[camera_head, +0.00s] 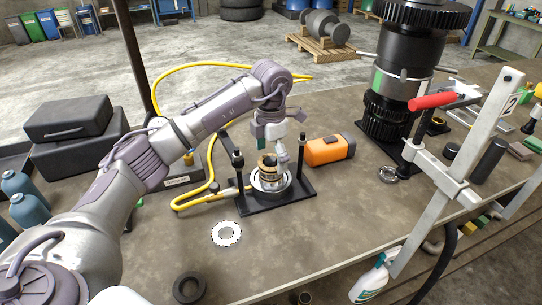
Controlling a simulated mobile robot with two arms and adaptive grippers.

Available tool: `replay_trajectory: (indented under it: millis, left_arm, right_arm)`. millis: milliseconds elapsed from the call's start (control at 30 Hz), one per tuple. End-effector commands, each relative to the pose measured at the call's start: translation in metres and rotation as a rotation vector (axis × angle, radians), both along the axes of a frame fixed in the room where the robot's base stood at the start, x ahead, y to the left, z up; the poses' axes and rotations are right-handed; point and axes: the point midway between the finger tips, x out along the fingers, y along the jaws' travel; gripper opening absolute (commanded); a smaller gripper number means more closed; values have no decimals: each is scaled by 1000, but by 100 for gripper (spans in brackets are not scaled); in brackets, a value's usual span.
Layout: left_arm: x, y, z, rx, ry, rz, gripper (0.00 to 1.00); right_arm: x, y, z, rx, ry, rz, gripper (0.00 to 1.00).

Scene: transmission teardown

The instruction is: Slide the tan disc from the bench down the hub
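The hub (271,177) stands upright in a dark fixture (298,192) on the bench, with a bright metal ring around its base. Tan and dark bands show at its upper part. I cannot tell whether one of them is the tan disc. A pale, nearly white flat ring (218,240) lies on the bench in front of the fixture. My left gripper (274,148) points down just above the hub, close to its top. Its fingertips are small and partly overlap the hub, so its opening and any hold are unclear. My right gripper is not in view.
A yellow hose (211,155) curves left of the fixture. An orange-and-black box (328,150) stands close on its right. A tall black assembly (390,110) and a red-handled metal frame (434,177) stand farther right. A dark ring (178,289) lies near the front edge.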

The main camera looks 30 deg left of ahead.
Motion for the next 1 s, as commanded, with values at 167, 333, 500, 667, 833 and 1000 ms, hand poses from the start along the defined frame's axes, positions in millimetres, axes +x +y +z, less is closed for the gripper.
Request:
replay_trajectory:
  millis: [167,333,500,667,833,1000]
  left_arm:
    - [0,0,-1,1,1,0,99]
    - [1,0,8,1,-2,0,99]
    - [1,0,39,0,-5,0,99]
    - [1,0,75,2,-5,0,99]
    - [1,1,104,2,-4,1,99]
    - [0,0,118,1,-1,0,99]
  right_arm:
    - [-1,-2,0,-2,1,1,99]
    - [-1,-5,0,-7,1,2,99]
    - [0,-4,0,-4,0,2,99]
    - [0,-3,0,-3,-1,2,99]
    - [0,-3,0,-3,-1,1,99]
    - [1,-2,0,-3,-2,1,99]
